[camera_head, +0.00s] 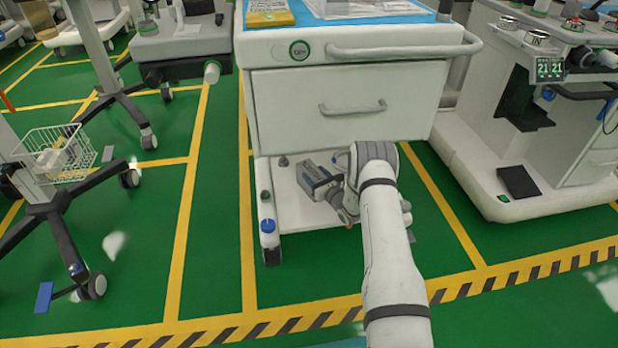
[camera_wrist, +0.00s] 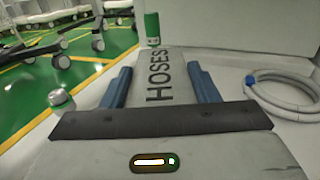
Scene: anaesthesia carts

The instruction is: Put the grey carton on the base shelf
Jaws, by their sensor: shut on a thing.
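The grey carton (camera_head: 313,176), marked "HOSES" in the wrist view (camera_wrist: 172,80), is between the two blue fingers of my gripper (camera_wrist: 163,88). My gripper (camera_head: 338,190) is shut on it, low in front of the white cart and below its drawer. The carton is over the cart's white base shelf (camera_head: 300,215). I cannot tell whether it touches the shelf. My arm hides the right part of the shelf in the head view.
A coiled pale hose with a blue end (camera_wrist: 285,95) lies on the shelf, right of the carton. A green and white cylinder (camera_wrist: 152,28) stands beyond it. The drawer (camera_head: 345,105) overhangs the shelf.

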